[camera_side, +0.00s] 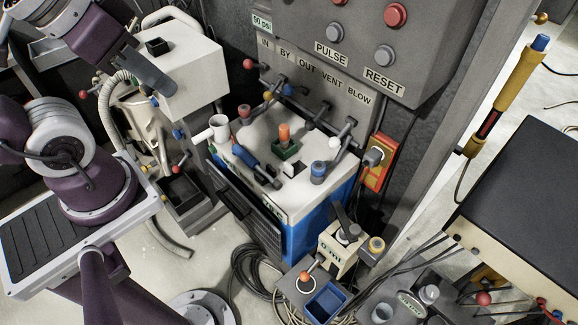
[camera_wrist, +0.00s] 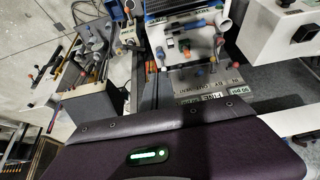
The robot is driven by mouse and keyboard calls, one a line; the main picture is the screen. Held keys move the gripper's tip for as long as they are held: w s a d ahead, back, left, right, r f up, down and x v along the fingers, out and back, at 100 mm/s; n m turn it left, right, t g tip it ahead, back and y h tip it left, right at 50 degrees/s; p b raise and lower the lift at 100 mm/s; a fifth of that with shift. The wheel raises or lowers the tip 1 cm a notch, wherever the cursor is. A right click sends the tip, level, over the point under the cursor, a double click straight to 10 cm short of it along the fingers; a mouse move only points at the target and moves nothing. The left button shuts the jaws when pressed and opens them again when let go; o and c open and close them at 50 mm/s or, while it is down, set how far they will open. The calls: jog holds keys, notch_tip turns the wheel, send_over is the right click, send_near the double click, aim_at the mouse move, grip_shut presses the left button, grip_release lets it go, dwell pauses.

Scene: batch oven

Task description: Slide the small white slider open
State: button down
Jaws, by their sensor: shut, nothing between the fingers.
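The oven-like machine has a white top (camera_side: 250,158) and blue sides, and stands in the middle of the side view. A small pale piece (camera_side: 296,167) beside a dark slot on that top may be the small white slider, but I cannot tell for certain. My gripper (camera_side: 168,88) is at the upper left of the side view, shut and empty, with its dark fingers pointing down to the right. It is well apart from the machine top, in front of a white box. In the wrist view my fingers do not show, and the machine (camera_wrist: 190,45) appears upside down.
The white box (camera_side: 180,62) stands at left. Cables lie on the floor.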

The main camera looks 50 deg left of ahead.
jog(key=c, duration=1.9)
grip_release()
jog(key=shift+c, duration=0.2)
jog(key=o, duration=0.5)
jog(key=w+n, duration=0.1)
jog(key=w, duration=0.1)
jog(key=w+n, duration=0.1)
jog(key=w, duration=0.2)
jog(key=shift+w+r+g, duration=0.2)
jog(key=shift+w+g, duration=0.15)
jog(key=shift+g, duration=0.05)
jog(key=shift+c, duration=0.2)
jog(key=n+g, duration=0.4)
jog(key=n, duration=0.8)
send_over(289, 165)
jog(key=d, duration=0.2)
notch_tip(289, 165, down, 27)
jog(key=f+n, duration=0.1)
jog(key=f, duration=0.6)
jog(key=a+f+n, duration=0.1)
jog(key=f, duration=0.6)
jog(key=a+f+n, duration=0.1)
jog(key=f+n, duration=0.1)
jog(key=f, duration=0.6)
jog(key=shift+f+g, duration=0.1)
jog(key=shift+g, duration=0.3)
grip_shut()
